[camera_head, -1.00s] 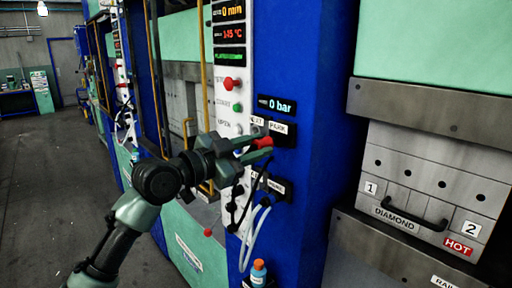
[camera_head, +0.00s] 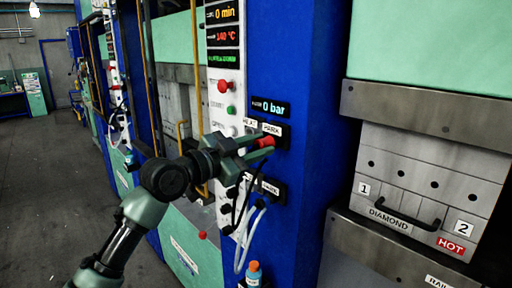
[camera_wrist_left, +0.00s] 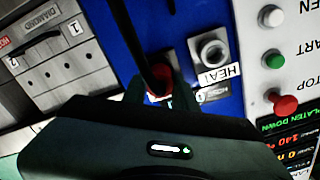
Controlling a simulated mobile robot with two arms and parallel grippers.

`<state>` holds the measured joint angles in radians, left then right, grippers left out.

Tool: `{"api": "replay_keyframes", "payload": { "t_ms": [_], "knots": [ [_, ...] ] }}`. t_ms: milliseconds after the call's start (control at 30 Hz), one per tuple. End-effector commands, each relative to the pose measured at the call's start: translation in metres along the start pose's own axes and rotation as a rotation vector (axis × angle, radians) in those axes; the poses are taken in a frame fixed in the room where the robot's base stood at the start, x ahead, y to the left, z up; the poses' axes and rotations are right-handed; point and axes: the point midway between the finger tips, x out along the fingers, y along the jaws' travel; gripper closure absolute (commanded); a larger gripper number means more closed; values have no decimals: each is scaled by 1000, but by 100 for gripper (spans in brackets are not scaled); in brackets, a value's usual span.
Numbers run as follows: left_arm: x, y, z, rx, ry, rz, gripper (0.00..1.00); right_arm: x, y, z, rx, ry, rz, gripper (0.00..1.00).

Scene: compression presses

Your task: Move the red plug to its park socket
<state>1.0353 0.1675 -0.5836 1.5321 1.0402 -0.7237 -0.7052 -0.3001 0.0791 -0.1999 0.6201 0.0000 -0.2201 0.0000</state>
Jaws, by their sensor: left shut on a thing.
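My left gripper (camera_head: 258,146) is shut on the red plug (camera_head: 265,141) at the dark socket plate on the blue press column. The plug is just below the upper PARK label (camera_head: 271,129). In the left wrist view the red plug (camera_wrist_left: 157,92) shows between the fingers, with a dark cable across it. The HEAT socket (camera_wrist_left: 212,53) beside it is empty. The park socket is hidden behind the plug and fingers, and I cannot tell whether the plug is seated in it. My right gripper is out of view.
A second plate (camera_head: 270,187) with a PARK label sits lower, with dark and pale hoses hanging near it. A white button panel (camera_head: 226,95) is on the left. A bottle (camera_head: 253,274) stands below. A drawer marked DIAMOND (camera_head: 395,215) and HOT is on the right.

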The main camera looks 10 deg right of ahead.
Motion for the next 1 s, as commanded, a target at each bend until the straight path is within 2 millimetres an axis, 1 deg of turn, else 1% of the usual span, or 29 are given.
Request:
{"api": "replay_keyframes", "payload": {
  "t_ms": [200,233,267,300,667,767,1000],
  "knots": [
    [4,-1,-1,0,1,-1,100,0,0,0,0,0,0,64],
    [4,-1,-1,0,1,-1,67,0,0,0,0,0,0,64],
    [4,-1,-1,0,1,-2,58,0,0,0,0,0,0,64],
    [4,-1,-1,0,1,-1,47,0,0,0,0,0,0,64],
    [2,0,1,1,0,-1,47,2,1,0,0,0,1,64],
    [-8,1,3,2,0,-2,47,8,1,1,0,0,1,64],
    [-49,2,4,3,-1,-2,47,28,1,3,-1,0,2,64]
  ]
}}
